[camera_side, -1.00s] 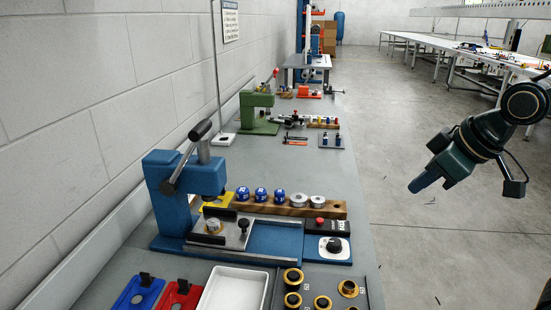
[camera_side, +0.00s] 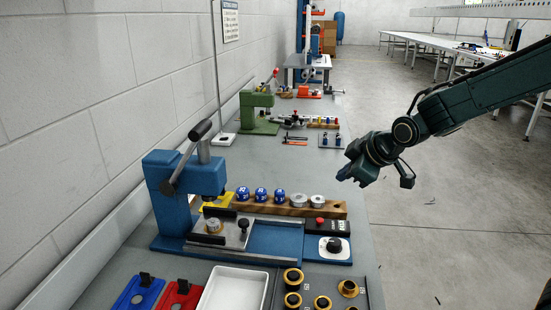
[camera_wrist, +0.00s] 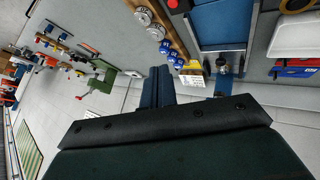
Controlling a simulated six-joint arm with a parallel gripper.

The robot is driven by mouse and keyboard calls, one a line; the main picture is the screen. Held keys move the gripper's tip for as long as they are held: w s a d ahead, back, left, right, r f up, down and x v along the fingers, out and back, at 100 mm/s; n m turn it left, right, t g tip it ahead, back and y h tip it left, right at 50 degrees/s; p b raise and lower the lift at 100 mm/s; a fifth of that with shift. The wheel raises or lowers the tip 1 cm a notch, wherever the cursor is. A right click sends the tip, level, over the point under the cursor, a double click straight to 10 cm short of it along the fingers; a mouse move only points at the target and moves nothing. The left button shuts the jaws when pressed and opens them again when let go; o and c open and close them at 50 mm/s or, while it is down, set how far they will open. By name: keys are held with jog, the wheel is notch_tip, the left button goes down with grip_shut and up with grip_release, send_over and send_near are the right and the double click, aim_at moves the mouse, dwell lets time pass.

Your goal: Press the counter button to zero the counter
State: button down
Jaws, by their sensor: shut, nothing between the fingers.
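The counter is a small dark box (camera_side: 341,225) with a pale display, at the right end of the blue press fixture. Its red button (camera_side: 320,221) stands on the box's top left part. In the wrist view the red button (camera_wrist: 173,4) shows at the top edge, and the box is partly cut off. My gripper (camera_side: 345,178) is in the air above and beyond the counter, near the bench's right edge, apart from the button. Its blue fingers (camera_wrist: 157,82) are together and empty in the wrist view.
A wooden rack (camera_side: 270,207) with blue-capped and grey parts stands just behind the counter. A black knob (camera_side: 334,245) sits in front of it. The tall blue press (camera_side: 172,195) is at left, a white tray (camera_side: 236,290) in front.

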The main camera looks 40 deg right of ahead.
jog(key=w+f+n, duration=0.2)
jog(key=w+f, duration=0.3)
jog(key=shift+w+d+f+t, duration=0.25)
jog(key=shift+w+t, duration=0.15)
jog(key=shift+f, duration=0.15)
jog(key=shift+f, duration=4.25)
jog(key=shift+f, duration=0.85)
jog(key=shift+r, duration=0.15)
dwell(0.4)
jog(key=shift+r, duration=0.7)
jog(key=shift+r, duration=0.1)
jog(key=shift+r, duration=2.45)
